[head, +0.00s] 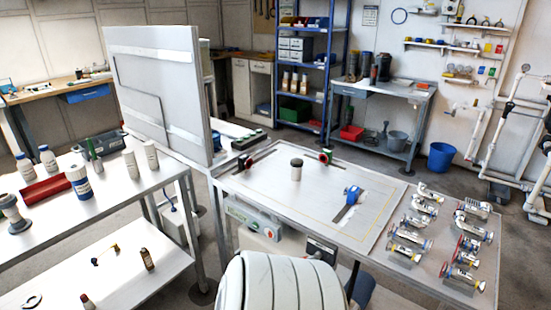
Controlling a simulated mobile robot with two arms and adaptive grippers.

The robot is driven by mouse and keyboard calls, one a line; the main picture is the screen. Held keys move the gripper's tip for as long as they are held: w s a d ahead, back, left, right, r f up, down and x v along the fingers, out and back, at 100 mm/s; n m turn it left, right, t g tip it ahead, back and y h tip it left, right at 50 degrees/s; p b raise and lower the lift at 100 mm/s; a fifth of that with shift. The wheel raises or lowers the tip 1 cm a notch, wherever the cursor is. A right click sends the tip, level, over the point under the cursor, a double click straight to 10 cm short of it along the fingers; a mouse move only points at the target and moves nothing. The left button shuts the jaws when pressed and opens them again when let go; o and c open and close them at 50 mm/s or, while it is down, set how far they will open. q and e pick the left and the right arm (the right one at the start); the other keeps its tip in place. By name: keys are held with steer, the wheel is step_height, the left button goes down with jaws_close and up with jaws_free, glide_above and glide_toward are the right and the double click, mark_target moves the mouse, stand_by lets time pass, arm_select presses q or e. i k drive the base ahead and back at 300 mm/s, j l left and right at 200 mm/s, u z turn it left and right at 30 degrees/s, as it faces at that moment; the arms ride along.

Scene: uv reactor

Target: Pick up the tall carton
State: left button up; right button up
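I cannot make out a tall carton for certain. Two tall white containers, one (131,164) and another (151,155), stand upright near the right end of the left table; I cannot tell whether either is a carton. A small dark brown upright item (147,259) stands on that table's lower shelf. Neither of my grippers shows in the head view. A white ribbed part of my own body fills the bottom middle and hides the floor behind it.
The left table (120,197) also holds white bottles (48,157) and a red tray (46,188). The centre table (340,165) holds a dark-lidded canister (296,169), a blue tool (349,199) and several valve assemblies (408,237). A tall white panel (155,90) stands behind.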

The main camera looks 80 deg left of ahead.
mark_target(147, 259)
steer(key=u, duration=3.85)
